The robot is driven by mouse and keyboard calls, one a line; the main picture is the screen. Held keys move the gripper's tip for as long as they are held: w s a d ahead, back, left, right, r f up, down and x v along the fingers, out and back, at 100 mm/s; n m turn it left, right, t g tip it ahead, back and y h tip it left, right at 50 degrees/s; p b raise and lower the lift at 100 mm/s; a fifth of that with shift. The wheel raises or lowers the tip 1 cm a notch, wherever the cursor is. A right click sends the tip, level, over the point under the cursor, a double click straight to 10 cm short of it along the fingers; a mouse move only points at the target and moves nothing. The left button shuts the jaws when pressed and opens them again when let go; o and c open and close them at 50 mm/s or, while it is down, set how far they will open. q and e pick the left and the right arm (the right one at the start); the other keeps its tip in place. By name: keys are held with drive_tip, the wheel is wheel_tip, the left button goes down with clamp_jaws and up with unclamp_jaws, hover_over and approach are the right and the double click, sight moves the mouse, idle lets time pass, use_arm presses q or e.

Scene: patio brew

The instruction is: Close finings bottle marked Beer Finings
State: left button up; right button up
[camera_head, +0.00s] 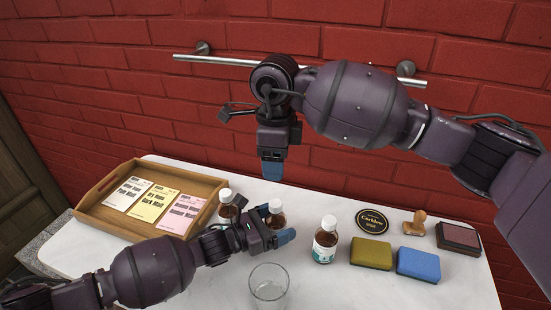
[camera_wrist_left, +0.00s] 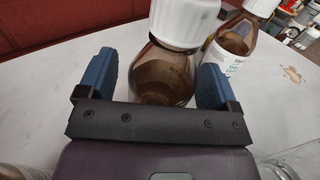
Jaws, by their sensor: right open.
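Three brown bottles with white caps stand on the white table: a left one (camera_head: 226,211), a middle one (camera_head: 275,219) and a right one (camera_head: 324,246) with a white and teal label. Their label words are too small or blurred to read surely. My left gripper (camera_head: 283,236) has its blue fingers apart on either side of the middle bottle, which also shows in the left wrist view (camera_wrist_left: 160,78); a small gap seems to show at the left finger. Its white cap (camera_wrist_left: 185,18) sits on top; I cannot tell how tightly. My right gripper (camera_head: 271,170) hangs open and empty above and behind.
A wooden tray (camera_head: 96,221) with several paper packets stands at the left. A clear glass (camera_head: 268,288) is at the front. A yellow sponge (camera_head: 371,254), blue sponge (camera_head: 418,265), round black tin (camera_head: 373,221), wooden stamp (camera_head: 416,224) and ink pad (camera_head: 458,238) lie right. A metal rail (camera_head: 225,60) crosses the brick wall.

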use_arm(q)
drive_tip(key=p+v, duration=0.1)
drive_tip(key=v, duration=0.8)
drive_tip(key=shift+s+a, duration=0.1)
drive_tip(key=shift+a, duration=0.15)
drive_tip(key=shift+s+a, duration=0.35)
drive_tip(key=shift+a, duration=0.25)
use_arm(e)
drive_tip(key=shift+s+r, duration=0.1)
drive_tip(key=shift+r, duration=1)
drive_tip(key=shift+s, duration=0.1)
